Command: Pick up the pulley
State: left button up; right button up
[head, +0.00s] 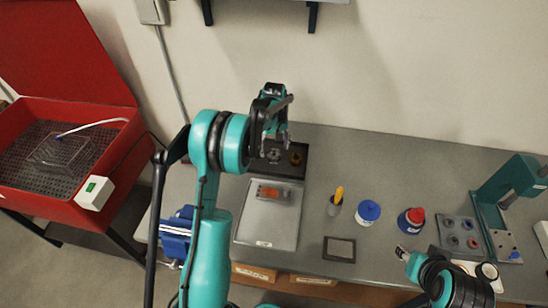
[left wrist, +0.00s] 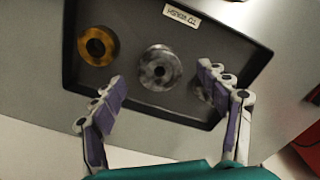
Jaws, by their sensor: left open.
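A dark tray (head: 300,172) on the bench holds a brass-coloured ring-like part (head: 296,159) and a grey metal wheel-like part (head: 274,155). In the left wrist view, the grey wheel (left wrist: 160,68) has a central hole and lies between and beyond my open fingertips. The brass part (left wrist: 97,46) lies to its left. A third grey part is mostly hidden behind the right finger. I cannot tell for sure which is the pulley. My left gripper (head: 275,132) is open and empty above the tray (left wrist: 130,14). My right gripper (head: 403,253) shows small at the bottom right, its jaws unclear.
A light tray (head: 263,228) with an orange-grey part stands in front. A cup with a yellow-handled tool (head: 335,206), a blue-lidded jar (head: 368,212), a red-capped container (head: 411,221) and a teal press (head: 500,205) stand to the right. A red basin (head: 110,155) is at left.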

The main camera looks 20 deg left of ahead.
aim_at(274, 154)
pick_arm(q)
jog(key=f, duration=0.3)
jog(key=shift+w+f+b, duration=0.2)
jog(key=shift+f+b, duration=0.15)
jog(key=shift+s+r, duration=0.1)
jog(key=c, duration=1.3)
jog(key=shift+r, duration=0.1)
